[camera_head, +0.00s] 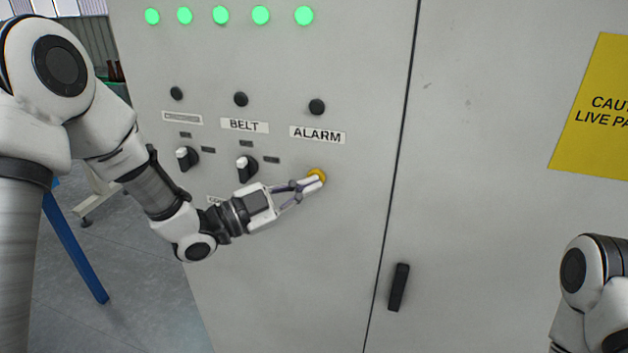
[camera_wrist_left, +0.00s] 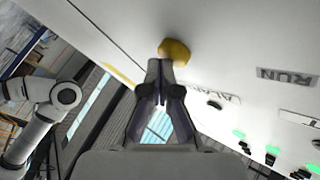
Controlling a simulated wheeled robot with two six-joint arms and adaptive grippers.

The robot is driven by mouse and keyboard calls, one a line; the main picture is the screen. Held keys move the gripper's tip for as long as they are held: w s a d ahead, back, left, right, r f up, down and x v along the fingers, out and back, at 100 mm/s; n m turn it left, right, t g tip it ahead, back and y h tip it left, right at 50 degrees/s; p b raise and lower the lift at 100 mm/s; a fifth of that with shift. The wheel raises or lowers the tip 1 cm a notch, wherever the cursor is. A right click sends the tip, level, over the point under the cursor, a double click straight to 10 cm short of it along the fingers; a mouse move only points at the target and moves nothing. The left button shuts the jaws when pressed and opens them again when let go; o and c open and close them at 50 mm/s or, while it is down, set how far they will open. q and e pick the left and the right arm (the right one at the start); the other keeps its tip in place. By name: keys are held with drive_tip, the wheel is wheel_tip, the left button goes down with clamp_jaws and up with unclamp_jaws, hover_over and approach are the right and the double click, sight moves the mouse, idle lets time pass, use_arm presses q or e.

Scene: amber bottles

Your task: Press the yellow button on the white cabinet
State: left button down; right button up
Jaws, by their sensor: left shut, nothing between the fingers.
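The yellow button (camera_head: 317,174) is on the front of the white cabinet (camera_head: 290,255), below the ALARM label. My left gripper (camera_head: 313,184) is shut and empty, with its fingertips at the button and overlapping its lower left part in the head view. In the left wrist view the yellow button (camera_wrist_left: 175,50) shows just beyond the closed fingertips (camera_wrist_left: 160,66). I cannot tell whether the tips touch it or whether it is pushed in. Only a part of my right arm shows at the lower right of the head view; its gripper is out of view.
Two black and white selector knobs (camera_head: 247,168) (camera_head: 187,158) stand out left of the button. Several green lamps (camera_head: 220,15) line the top. A black door handle (camera_head: 399,287) and a yellow caution sign (camera_head: 597,115) are to the right. A blue post (camera_head: 75,250) stands at left.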

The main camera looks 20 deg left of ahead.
use_arm(q)
drive_tip(key=shift+s, duration=0.85)
drive_tip(key=shift+b, duration=0.3)
drive_tip(key=s+b, duration=0.1)
drive_tip(key=s, duration=0.4)
drive_tip(key=shift+a, duration=0.1)
